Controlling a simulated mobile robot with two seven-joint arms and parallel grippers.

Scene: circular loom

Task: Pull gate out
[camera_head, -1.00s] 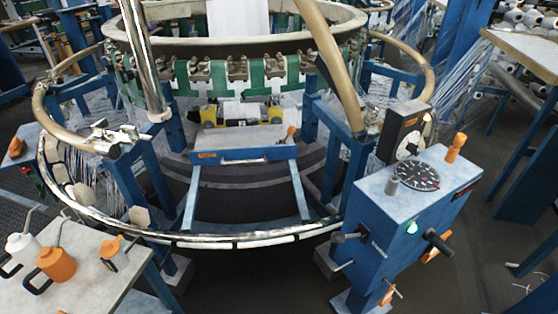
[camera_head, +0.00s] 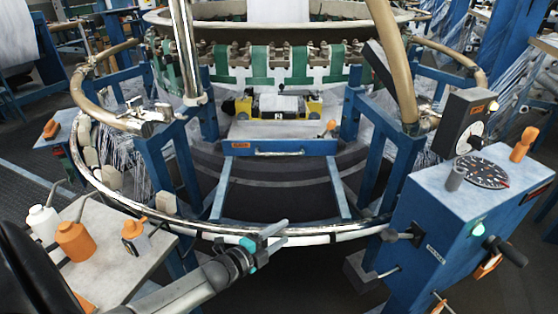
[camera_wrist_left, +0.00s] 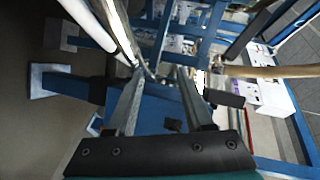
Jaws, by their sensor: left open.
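The gate appears to be the pale flat panel (camera_head: 278,130) with a blue front bar (camera_head: 280,148), an orange label and a small orange knob (camera_head: 331,126), in the middle of the loom. Two pale blue rails run from it toward the front ring. My left gripper (camera_head: 284,232) is open and empty in the head view, over the front of the shiny ring and well short of the gate. The left wrist view shows its two fingers (camera_wrist_left: 160,76) apart with nothing between them. My right gripper is not in view.
The shiny ring (camera_head: 340,234) curves across the front. A blue control box (camera_head: 440,205) with a dial stands at right. A side table (camera_head: 108,245) with bottles is at left. Blue posts (camera_head: 386,150) flank the gate. Floor between the rails is open.

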